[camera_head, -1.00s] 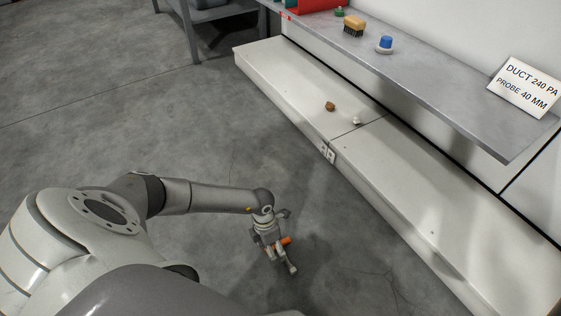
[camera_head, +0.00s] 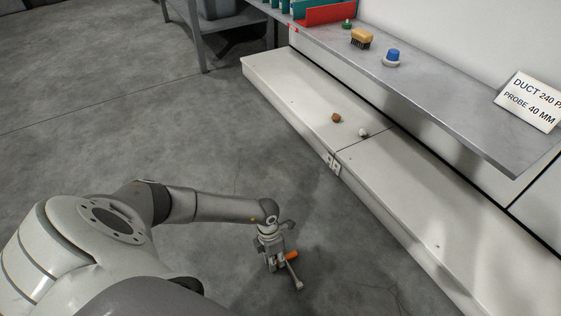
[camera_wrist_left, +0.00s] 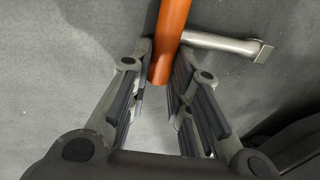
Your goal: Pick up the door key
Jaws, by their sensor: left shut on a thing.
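The door key has an orange handle (camera_head: 291,255) and a grey metal shaft (camera_head: 294,274) with a bent end. My left gripper (camera_head: 279,262) is shut on the key, low in the head view over the grey floor. In the left wrist view the orange handle (camera_wrist_left: 170,40) runs up from between the fingertips (camera_wrist_left: 161,78), and the metal shaft (camera_wrist_left: 220,43) sticks out to the right. I cannot tell how high the key is above the floor. My right gripper is not in view.
A long pale plinth (camera_head: 400,205) lies right of the arm, with a brown piece (camera_head: 336,118) and a small white piece (camera_head: 363,132) on it. Above is a grey shelf (camera_head: 440,105) with a brush (camera_head: 361,38), a blue-topped item (camera_head: 392,56) and a sign (camera_head: 530,100).

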